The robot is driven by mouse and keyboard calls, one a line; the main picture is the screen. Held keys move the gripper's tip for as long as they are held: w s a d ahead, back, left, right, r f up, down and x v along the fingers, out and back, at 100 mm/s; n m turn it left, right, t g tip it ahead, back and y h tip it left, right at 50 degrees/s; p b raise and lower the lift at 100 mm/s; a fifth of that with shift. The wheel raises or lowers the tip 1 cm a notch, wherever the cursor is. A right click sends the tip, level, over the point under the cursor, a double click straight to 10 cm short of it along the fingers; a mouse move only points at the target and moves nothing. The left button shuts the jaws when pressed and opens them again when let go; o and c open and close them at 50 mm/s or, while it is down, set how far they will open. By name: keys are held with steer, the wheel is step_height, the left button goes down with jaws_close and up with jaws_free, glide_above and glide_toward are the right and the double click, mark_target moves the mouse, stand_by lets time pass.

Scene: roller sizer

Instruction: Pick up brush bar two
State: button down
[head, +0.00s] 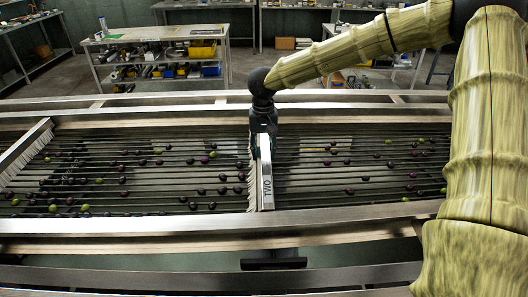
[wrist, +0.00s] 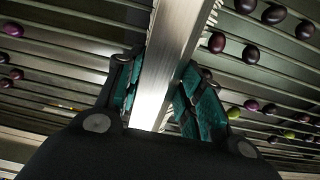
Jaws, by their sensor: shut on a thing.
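Brush bar two (head: 265,183) is a pale metal bar with "TWO" printed near its front end. It lies across the roller bed (head: 400,212) near the middle in the head view, with bristles along its left side. My gripper (head: 264,140) is on the bar toward its far part. In the wrist view my gripper (wrist: 158,95) has its teal finger pads on both sides of the bar (wrist: 178,45), shut on it. I cannot tell whether the bar rests on the frame or is slightly raised. The bar's far end is hidden behind my gripper.
Another brush bar (head: 25,142) lies across the rollers at the far left. Several dark and green olives (head: 202,191) are scattered on the rollers on both sides of bar two. Metal rails (head: 150,226) edge the bed. A workbench (head: 160,35) with bins stands behind.

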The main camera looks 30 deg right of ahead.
mark_target(264, 148)
step_height(264, 148, up, 10)
steer(key=shift+f+b, duration=0.2)
steer(key=shift+b, duration=0.65)
